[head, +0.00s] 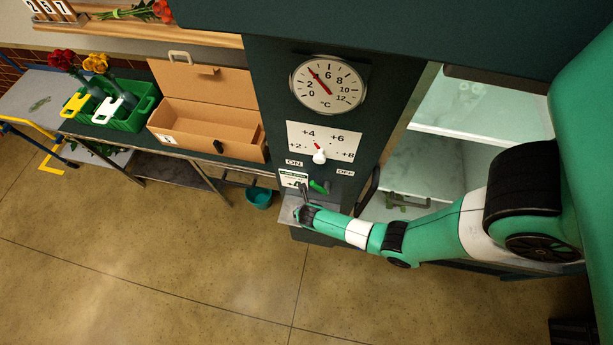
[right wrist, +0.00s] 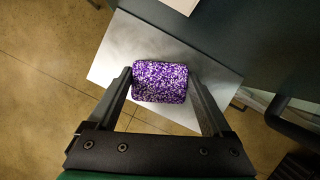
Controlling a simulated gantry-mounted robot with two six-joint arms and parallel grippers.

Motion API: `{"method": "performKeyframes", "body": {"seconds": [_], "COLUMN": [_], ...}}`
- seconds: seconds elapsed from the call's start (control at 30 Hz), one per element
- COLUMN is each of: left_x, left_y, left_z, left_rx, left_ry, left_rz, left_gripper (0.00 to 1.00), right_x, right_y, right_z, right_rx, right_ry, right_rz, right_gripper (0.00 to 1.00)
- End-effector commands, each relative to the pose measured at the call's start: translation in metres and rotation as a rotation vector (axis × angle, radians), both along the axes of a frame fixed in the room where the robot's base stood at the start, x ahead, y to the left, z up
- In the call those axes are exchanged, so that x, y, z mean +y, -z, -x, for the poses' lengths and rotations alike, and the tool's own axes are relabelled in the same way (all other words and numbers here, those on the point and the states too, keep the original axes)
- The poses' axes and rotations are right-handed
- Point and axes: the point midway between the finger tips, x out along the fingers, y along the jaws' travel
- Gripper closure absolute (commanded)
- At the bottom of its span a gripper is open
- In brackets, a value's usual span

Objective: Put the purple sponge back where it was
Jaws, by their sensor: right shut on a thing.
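The purple speckled sponge (right wrist: 160,80) lies between the two fingertips of my right gripper (right wrist: 159,84) in the right wrist view. The fingers press on its left and right sides. Behind it is a small pale metal shelf (right wrist: 120,48); whether the sponge touches the shelf I cannot tell. In the head view my right gripper (head: 304,211) is at this shelf (head: 287,215), below the dial panel, and I cannot make out the sponge there. My left gripper is not in view.
A green lever (head: 319,187) and a white-tipped knob (head: 319,156) sit on the panel just above the shelf. The open cooler (head: 480,150) is to the right. A cardboard box (head: 205,125) and green crate (head: 115,117) stand on the left bench. A teal bucket (head: 258,198) hangs nearby.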

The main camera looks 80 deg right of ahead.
Motion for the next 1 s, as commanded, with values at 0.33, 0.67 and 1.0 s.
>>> {"method": "performKeyframes", "body": {"seconds": [0.33, 0.67, 1.0], "left_x": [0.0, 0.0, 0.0], "left_y": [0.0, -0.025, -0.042], "left_z": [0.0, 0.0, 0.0], "left_rx": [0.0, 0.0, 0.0], "left_ry": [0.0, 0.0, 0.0], "left_rz": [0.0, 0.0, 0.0], "left_gripper": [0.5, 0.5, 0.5], "right_x": [0.0, 0.017, 0.039], "right_y": [0.0, -0.05, -0.108], "right_z": [0.0, 0.007, 0.018], "right_rx": [0.0, -0.002, -0.002], "right_ry": [0.0, -0.003, 0.0], "right_rz": [0.0, 0.001, 0.001], "right_gripper": [0.0, 0.0, 0.0]}}
